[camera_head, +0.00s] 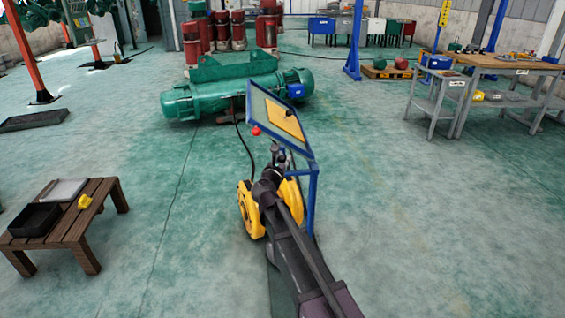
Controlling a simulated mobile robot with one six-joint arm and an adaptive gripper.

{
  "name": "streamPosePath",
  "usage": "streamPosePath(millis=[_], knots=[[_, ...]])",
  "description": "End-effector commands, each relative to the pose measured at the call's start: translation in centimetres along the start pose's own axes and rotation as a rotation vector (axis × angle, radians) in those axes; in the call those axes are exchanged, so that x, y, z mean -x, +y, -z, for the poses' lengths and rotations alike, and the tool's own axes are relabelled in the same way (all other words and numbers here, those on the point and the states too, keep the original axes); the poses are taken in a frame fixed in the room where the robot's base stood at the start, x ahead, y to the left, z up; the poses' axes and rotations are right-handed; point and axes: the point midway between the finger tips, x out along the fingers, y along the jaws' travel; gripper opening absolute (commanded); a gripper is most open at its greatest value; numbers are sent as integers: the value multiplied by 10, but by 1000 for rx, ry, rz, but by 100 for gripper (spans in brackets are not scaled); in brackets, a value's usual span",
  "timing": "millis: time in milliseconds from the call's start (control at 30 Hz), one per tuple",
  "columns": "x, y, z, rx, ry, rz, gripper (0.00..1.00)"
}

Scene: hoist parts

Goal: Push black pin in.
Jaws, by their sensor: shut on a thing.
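My gripper (283,150) is small and dark at the far end of my arm, just below the tilted blue-framed panel (303,149). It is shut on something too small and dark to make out. I cannot pick out the black pin or its hole. A yellow hoist part (248,210) with round sides stands behind and beside my arm, which hides its middle. A red ball (256,131) shows at the panel's lower left edge. A yellow plate (285,120) lies on the panel.
A green hoist drum (222,97) lies behind the panel. A low brown table (70,235) with a black tray (35,220) and a yellow piece (85,202) stands at left. A grey cart (437,105) and workbench (500,63) stand at right. Much floor is clear.

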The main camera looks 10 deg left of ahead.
Motion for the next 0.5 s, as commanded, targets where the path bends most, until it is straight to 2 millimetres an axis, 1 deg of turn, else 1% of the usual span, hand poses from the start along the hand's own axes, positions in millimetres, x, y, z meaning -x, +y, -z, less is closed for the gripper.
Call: streamPosePath(millis=[133,167,200,267,300,500], knots=[[-3,3,-1,3,-2,-5,0],[-3,3,-1,3,-2,-5,45],[-3,3,-1,3,-2,-5,57],[-3,3,-1,2,-2,-5,74],[-3,3,-1,2,-2,-5,78],[-2,2,-1,2,-1,-4,78]])
